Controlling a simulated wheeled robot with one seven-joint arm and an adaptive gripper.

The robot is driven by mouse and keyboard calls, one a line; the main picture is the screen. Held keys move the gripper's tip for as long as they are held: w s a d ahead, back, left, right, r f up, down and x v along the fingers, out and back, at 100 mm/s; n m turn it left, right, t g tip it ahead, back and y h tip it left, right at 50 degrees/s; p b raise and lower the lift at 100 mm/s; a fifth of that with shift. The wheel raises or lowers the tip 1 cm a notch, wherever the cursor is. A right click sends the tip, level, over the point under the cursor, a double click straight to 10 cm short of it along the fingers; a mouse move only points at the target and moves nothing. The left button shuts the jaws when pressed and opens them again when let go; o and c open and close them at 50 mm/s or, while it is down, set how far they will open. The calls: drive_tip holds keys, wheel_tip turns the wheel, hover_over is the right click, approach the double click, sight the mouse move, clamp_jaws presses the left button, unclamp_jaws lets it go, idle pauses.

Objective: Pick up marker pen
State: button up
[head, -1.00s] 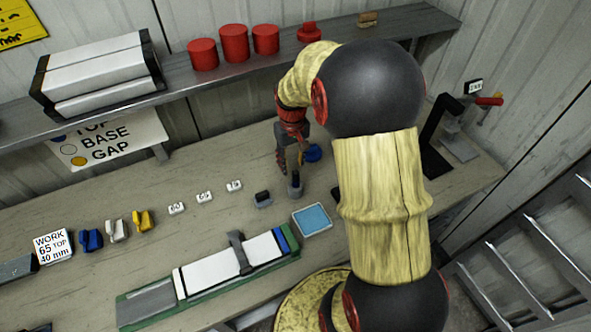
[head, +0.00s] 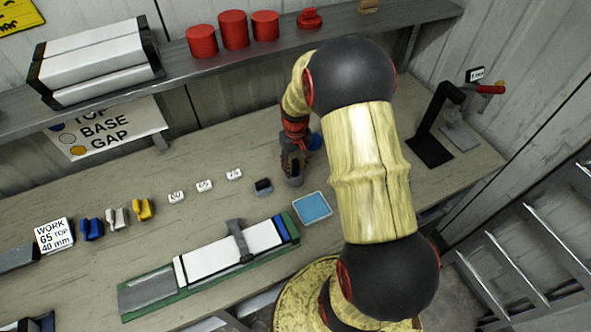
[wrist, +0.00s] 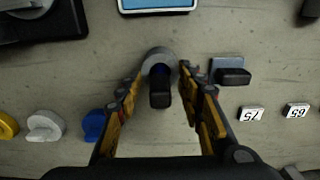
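The holder also shows in the head view (head: 295,181), where the pen is hard to make out behind my gripper. My gripper (wrist: 158,75) is open, with one finger on each side of the pen and visible gaps between. In the head view my gripper (head: 292,160) is low over the bench at the holder. Whether the fingers touch the holder cannot be told.
A stamp-like black block (wrist: 232,76) stands close beside the right finger in the wrist view. A blue knob (wrist: 95,125) is near the left finger. A blue pad (head: 311,208) and a green-edged tray (head: 152,292) lie in front. A black stand (head: 432,140) is at the right.

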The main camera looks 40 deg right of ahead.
drive_tip(key=shift+c, duration=0.8)
drive_tip(key=c, duration=0.7)
drive_tip(key=shift+r, duration=0.15)
clamp_jaws()
